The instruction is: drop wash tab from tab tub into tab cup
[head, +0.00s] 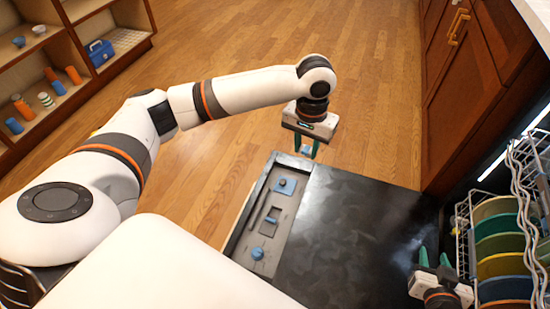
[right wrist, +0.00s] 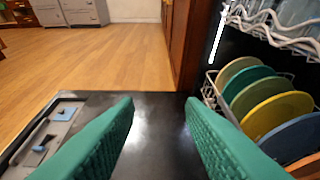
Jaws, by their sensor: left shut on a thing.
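My left gripper (head: 307,149) is shut on a small light-blue thing, most likely the wash tab (head: 306,151). It hangs just beyond the far edge of the lowered dishwasher door, above the end of the grey strip. The grey dispenser strip (head: 250,229) on the door has a blue square piece at its far end, a dark recess in the middle and a blue knob at its near end. I cannot tell which part is the tab cup. I cannot make out the tab tub. My right gripper (head: 434,259) is open and empty over the door by the rack.
The black door (head: 350,225) is otherwise bare. A rack of coloured plates (head: 497,245) stands at the right, beside wavy white wire. Wooden cabinets (head: 475,85) are behind it. Shelves (head: 75,70) with bottles and a blue box (head: 100,52) stand far left.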

